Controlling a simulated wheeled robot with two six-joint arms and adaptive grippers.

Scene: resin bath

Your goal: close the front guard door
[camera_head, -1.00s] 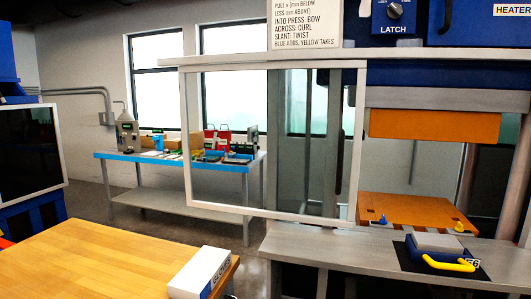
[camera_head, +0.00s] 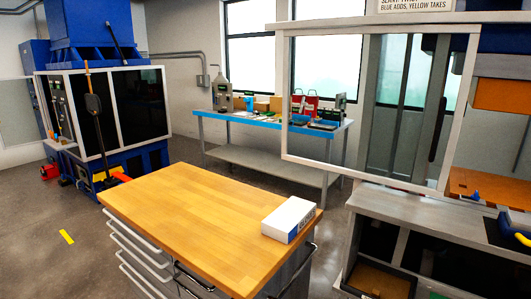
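The front guard door is a clear panel in a pale metal frame (camera_head: 288,110), hanging from a horizontal rail (camera_head: 350,24) at the right of the head view. It stands to the left of the press, so the orange press block (camera_head: 500,96) and the orange lower plate (camera_head: 480,186) show uncovered at the right edge. Neither of my grippers is in view.
A wood-topped cabinet (camera_head: 190,215) with a white glove box (camera_head: 290,218) stands in front. A blue-edged bench (camera_head: 265,121) holds several items behind. A blue machine (camera_head: 120,110) stands at left. Grey floor (camera_head: 50,270) is open at left.

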